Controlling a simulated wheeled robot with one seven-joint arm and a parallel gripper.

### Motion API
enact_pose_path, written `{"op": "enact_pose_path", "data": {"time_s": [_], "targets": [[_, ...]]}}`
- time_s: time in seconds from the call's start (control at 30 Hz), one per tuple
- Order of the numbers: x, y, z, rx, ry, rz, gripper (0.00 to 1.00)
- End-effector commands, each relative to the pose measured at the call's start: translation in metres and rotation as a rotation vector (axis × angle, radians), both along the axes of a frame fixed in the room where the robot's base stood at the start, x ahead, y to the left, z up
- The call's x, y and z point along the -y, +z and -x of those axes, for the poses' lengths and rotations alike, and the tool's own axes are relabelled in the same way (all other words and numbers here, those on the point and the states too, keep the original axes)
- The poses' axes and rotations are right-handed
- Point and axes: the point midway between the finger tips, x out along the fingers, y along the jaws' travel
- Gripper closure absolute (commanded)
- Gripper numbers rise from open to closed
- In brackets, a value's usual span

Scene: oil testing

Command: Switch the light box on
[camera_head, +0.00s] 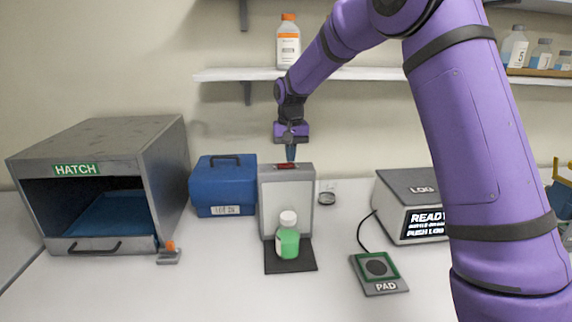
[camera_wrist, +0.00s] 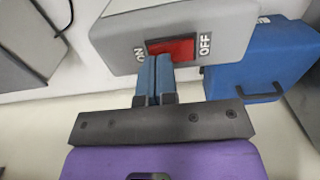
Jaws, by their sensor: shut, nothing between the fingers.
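The light box (camera_head: 304,205) stands upright at the middle of the bench, a grey frame with a pale front panel. Its panel looks dull, and I cannot tell if it is lit. On its top is a red rocker switch (camera_head: 286,165), seen close in the wrist view (camera_wrist: 175,47) between the words ON at left and OFF at right. My gripper (camera_head: 291,158) points down over the box top. Its blue fingers (camera_wrist: 153,60) are together and empty, their tips at the ON end of the switch. I cannot tell whether they touch it.
A green bottle with a white cap (camera_head: 288,240) stands on a dark base before the panel. A blue case (camera_head: 222,184) is left of the box, and a grey hatch (camera_head: 100,185) further left. A pad (camera_head: 379,272) and a log device (camera_head: 412,208) lie right. A shelf (camera_head: 235,75) runs behind.

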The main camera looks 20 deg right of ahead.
Motion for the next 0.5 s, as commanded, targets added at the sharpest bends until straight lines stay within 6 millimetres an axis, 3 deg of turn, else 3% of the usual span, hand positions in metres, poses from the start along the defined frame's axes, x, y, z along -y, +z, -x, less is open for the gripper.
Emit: {"op": "enact_pose_path", "data": {"time_s": [0.5], "targets": [[0.0001,-0.0067,0.0002,-0.001,0.0,0.0,1.0]]}}
